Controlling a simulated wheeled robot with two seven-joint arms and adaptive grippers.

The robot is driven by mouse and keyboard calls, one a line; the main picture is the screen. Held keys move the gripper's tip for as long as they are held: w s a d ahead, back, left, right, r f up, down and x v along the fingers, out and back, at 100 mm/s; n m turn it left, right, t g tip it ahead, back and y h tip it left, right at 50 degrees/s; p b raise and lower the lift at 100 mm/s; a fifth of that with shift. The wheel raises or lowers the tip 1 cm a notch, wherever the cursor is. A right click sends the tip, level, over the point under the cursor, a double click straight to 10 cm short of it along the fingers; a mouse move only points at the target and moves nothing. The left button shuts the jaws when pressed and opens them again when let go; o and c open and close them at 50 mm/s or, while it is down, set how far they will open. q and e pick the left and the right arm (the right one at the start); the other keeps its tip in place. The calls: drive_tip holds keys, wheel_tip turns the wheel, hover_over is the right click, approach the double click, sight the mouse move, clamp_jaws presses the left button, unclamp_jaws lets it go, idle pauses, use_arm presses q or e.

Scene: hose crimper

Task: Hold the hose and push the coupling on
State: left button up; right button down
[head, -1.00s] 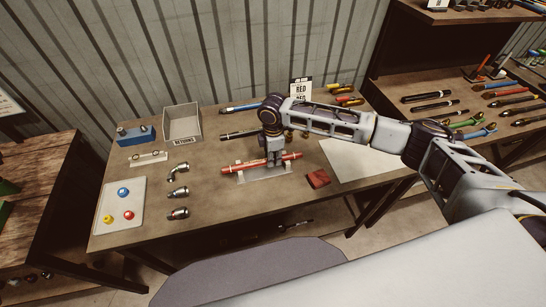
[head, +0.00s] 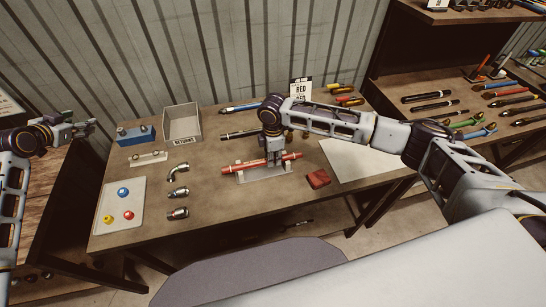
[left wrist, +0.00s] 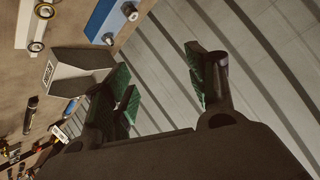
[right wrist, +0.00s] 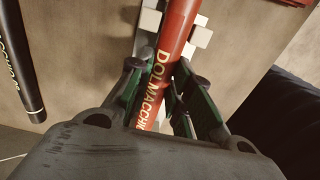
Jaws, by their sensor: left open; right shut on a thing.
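The red hose (head: 291,157) lies across its pale cradle (head: 264,177) at the middle of the workbench. My right gripper (head: 274,158) comes from above and is shut on the hose. In the right wrist view, the lettered red hose (right wrist: 176,42) runs between the fingers (right wrist: 158,88). Three metal couplings stand or lie in a column left of the hose: an angled one (head: 178,168), a middle one (head: 180,191) and a straight one (head: 178,213). My left gripper (head: 88,128) is open and empty, left of the bench's back corner and away from the couplings.
A grey returns bin (head: 183,139) and blue device (head: 136,134) stand at the back left. A tray (head: 118,228) with coloured balls lies front left. A red block (head: 318,179) and white sheet (head: 365,158) lie right of the cradle. The front middle of the bench is clear.

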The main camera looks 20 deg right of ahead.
use_arm(q)
drive_tip(key=s+d+f+m+g+h, duration=0.2)
drive_tip(key=s+d+m+g, duration=0.15)
drive_tip(key=d, duration=0.85)
drive_tip(key=m+g+y, duration=0.3)
drive_tip(key=m+g, duration=0.5)
drive_tip(key=g, duration=0.1)
hover_over(175, 212)
wheel_tip(175, 212, down, 7)
drive_tip(key=shift+f+t, duration=0.15)
drive_tip(key=shift+t, duration=0.1)
drive_tip(key=shift+f, duration=5.8)
